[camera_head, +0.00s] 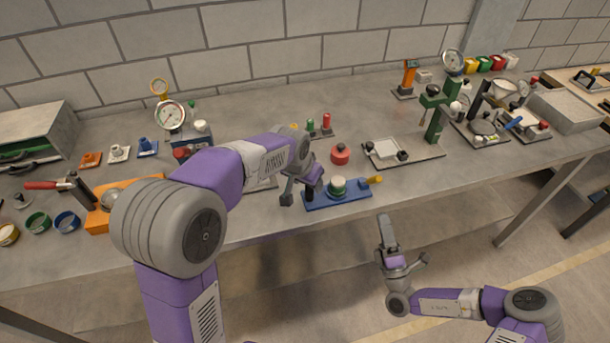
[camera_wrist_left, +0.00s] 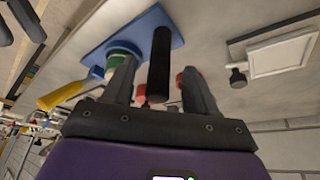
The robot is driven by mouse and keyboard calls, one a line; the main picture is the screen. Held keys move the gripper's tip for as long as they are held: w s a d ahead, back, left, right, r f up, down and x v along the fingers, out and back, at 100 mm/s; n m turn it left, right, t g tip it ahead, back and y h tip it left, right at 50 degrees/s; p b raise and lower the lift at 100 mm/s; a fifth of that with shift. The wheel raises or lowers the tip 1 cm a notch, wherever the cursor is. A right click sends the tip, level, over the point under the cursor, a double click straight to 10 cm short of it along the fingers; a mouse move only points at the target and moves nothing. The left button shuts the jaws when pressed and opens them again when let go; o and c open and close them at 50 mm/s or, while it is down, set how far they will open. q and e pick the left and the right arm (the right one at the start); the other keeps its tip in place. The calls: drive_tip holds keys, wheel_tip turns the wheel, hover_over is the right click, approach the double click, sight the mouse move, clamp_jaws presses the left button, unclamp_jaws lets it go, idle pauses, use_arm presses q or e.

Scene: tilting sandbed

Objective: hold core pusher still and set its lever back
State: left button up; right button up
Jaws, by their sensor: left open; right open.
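The core pusher appears to be the blue base plate (camera_head: 350,199) near the table's front edge. It carries a green-and-white round part (camera_head: 338,186), a yellow-handled lever (camera_head: 375,180) pointing right, and an upright black grip at its left end. My left gripper (camera_head: 300,194) is open at that left end and partly hides it. In the left wrist view, the black grip (camera_wrist_left: 159,62) stands between the open fingers; contact cannot be told. The yellow handle (camera_wrist_left: 60,96) shows at left there. My right gripper (camera_head: 406,247) is open and empty in front of the table edge.
A red round part (camera_head: 340,154) stands behind the blue plate. A tray with a white panel (camera_head: 388,150) and a green press (camera_head: 435,122) stand to the right. The tabletop right of the yellow handle is clear.

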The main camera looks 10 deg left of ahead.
use_arm(q)
drive_tip(key=shift+x, duration=1.65)
